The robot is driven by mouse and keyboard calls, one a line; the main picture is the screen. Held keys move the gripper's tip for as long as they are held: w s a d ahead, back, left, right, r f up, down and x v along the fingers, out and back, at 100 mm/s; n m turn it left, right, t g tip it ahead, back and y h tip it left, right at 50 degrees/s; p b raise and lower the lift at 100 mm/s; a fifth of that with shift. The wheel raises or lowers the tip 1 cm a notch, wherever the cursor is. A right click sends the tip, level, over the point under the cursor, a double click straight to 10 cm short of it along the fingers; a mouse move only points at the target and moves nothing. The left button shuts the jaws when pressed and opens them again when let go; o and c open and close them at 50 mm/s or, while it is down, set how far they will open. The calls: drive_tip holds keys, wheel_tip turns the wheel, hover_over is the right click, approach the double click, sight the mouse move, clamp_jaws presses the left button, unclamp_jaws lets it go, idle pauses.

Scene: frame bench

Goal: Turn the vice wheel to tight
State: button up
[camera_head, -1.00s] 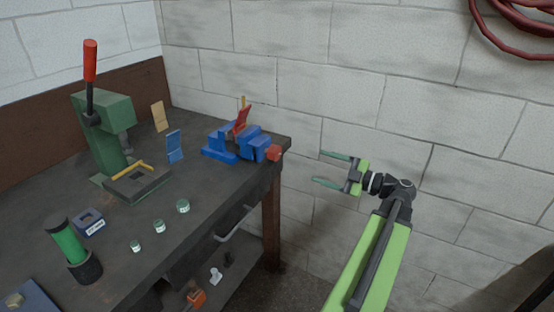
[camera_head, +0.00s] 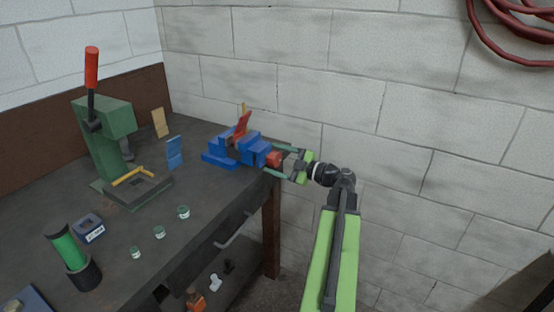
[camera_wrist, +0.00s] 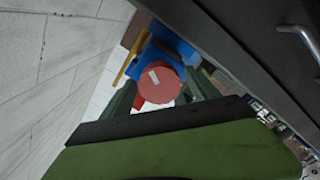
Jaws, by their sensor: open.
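The blue vice (camera_head: 236,148) stands on the far right corner of the bench. Its red wheel (camera_head: 274,159) sticks out at the right end, towards my gripper. A red piece (camera_head: 242,125) stands upright in the vice. My gripper (camera_head: 274,161) is open, with its green fingers reaching to either side of the wheel. In the wrist view the round red wheel face (camera_wrist: 160,84) with a pale mark lies ahead between the two fingers. I cannot tell whether the fingers touch it. The blue vice body (camera_wrist: 165,45) shows behind the wheel.
A green press (camera_head: 104,135) with a red-handled lever stands at the back left. Several small green-rimmed jars (camera_head: 159,232) and a green cylinder (camera_head: 68,250) are nearer on the bench (camera_head: 130,218). A drawer handle (camera_head: 235,229) juts from its front. A block wall (camera_head: 420,120) stands behind.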

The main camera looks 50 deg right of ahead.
drive_tip(key=shift+c, duration=0.4)
drive_tip(key=c, duration=1.2)
drive_tip(key=shift+w+d, duration=0.15)
drive_tip(key=shift+c, duration=0.4)
drive_tip(key=shift+m, duration=0.3)
